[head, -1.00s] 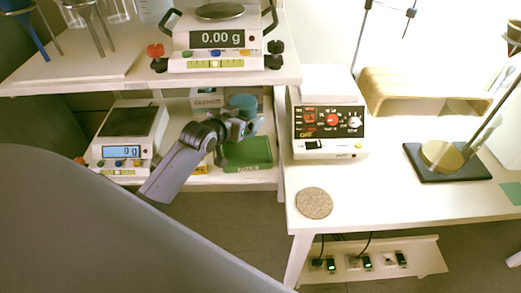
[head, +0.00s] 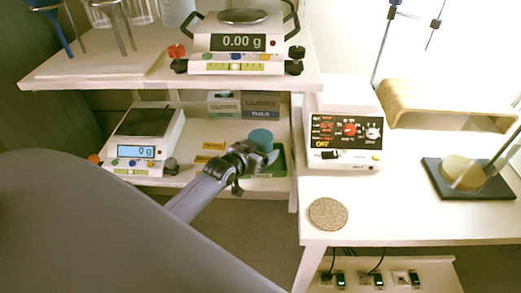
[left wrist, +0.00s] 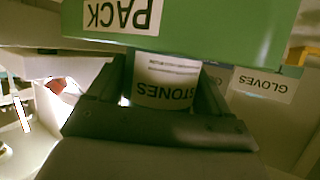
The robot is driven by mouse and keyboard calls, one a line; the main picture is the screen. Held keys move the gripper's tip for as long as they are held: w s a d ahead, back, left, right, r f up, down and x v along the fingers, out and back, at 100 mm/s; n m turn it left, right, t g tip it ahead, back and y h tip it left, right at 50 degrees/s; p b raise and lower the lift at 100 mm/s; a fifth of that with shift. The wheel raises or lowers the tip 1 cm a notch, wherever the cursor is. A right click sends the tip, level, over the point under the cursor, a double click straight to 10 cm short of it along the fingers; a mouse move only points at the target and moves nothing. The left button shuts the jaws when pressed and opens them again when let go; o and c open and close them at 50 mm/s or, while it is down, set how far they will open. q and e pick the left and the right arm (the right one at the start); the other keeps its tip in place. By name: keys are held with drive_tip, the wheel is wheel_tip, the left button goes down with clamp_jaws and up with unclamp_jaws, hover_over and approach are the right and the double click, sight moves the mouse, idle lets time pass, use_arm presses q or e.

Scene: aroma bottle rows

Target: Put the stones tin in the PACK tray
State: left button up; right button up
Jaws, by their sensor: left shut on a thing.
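The stones tin has a teal lid (head: 261,139) and stands out above the lower shelf in the head view. My left gripper (head: 258,158) is shut around its body. In the left wrist view, which is upside down, the tin's STONES label (left wrist: 166,88) shows between the two fingers (left wrist: 165,95). The green PACK tray (head: 281,163) is on the lower shelf, partly hidden behind my gripper and the tin. Its green wall and PACK label (left wrist: 122,14) fill the top of the left wrist view, close to the tin. Whether they touch is unclear. My right gripper is out of view.
Glove boxes (head: 258,106) stand behind the tray. A lower scale (head: 144,140) is to the left on the same shelf. The upper shelf (head: 170,78) with another scale (head: 241,45) overhangs. A control-panel device (head: 346,140) stands on the bench at right.

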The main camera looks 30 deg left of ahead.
use_arm(q)
drive_tip(key=shift+r, duration=0.1)
drive_tip(key=o, duration=1.2)
drive_tip(key=shift+f, duration=0.3)
drive_tip(key=shift+c, duration=0.2)
drive_tip(key=o, duration=0.3)
drive_tip(key=shift+r, duration=0.25)
drive_tip(key=p+v, duration=0.2)
drive_tip(key=v, duration=1)
drive_tip(key=s+d+f+g, duration=0.1)
drive_tip(key=s+d+f, duration=0.2)
drive_tip(key=s+d, duration=0.1)
drive_tip(key=s+d+f+m+g+h, duration=0.1)
drive_tip(key=s+d+f, duration=0.2)
drive_tip(key=s+d, duration=0.2)
drive_tip(key=s+d+f+m+g+h, duration=0.1)
drive_tip(key=s+d+f, duration=0.3)
drive_tip(key=s, duration=0.2)
drive_tip(key=shift+s+d+f, duration=0.1)
drive_tip(key=shift+s+d, duration=0.05)
drive_tip(key=shift+d, duration=0.25)
